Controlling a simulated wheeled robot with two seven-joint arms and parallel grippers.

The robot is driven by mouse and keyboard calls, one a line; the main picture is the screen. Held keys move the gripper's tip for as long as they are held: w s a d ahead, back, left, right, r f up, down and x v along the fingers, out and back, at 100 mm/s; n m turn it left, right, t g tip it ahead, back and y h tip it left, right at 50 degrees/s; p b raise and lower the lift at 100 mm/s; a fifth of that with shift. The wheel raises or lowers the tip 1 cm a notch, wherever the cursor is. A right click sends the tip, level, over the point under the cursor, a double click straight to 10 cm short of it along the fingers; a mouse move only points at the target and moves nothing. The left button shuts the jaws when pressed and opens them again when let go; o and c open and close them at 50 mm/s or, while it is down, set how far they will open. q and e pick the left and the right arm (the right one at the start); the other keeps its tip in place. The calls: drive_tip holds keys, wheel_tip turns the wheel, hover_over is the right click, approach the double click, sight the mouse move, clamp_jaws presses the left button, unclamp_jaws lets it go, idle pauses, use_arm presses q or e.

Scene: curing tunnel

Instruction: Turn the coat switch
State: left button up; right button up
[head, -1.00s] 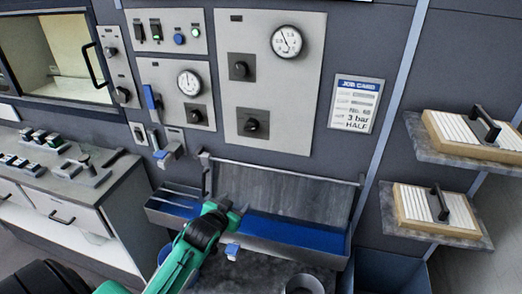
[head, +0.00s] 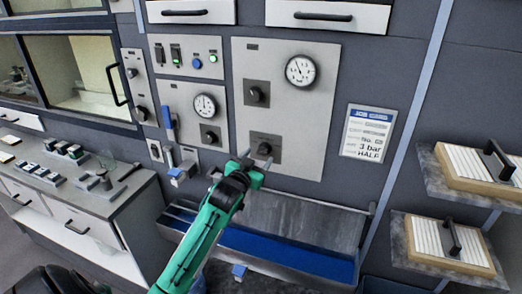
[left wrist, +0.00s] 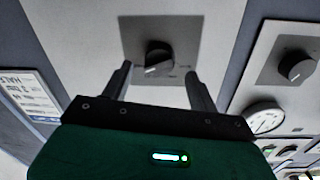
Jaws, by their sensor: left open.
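My left gripper (head: 256,161) is open and empty, raised in front of the lower part of the large grey panel (head: 285,130). A black rotary knob on a dark square plate (head: 264,147) is just beyond its fingertips. In the left wrist view this knob (left wrist: 158,58) shows between and beyond the two open fingers (left wrist: 158,74), with a light pointer mark on its face. I see no clear contact. Labels around the knob are too small to read, so I cannot tell which control is marked coat. My right gripper is not in view.
Another knob (head: 257,93) and a gauge (head: 300,70) sit higher on the panel. A smaller panel to the left has a gauge (head: 204,106) and a knob (head: 210,137). A blue-lined trough (head: 290,255) lies below. A job card (head: 368,132) and shelves (head: 455,180) are at right.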

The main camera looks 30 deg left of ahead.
sight(262, 153)
use_arm(q)
drive_tip(key=shift+w+a+p, duration=0.15)
drive_tip(key=shift+w+p, duration=0.05)
drive_tip(key=shift+w, duration=0.6)
drive_tip(key=shift+w+a+p, duration=0.1)
drive_tip(key=shift+w+p, duration=0.05)
drive_tip(key=shift+w, duration=0.65)
drive_tip(key=c, duration=1)
drive_tip(key=shift+o, duration=0.2)
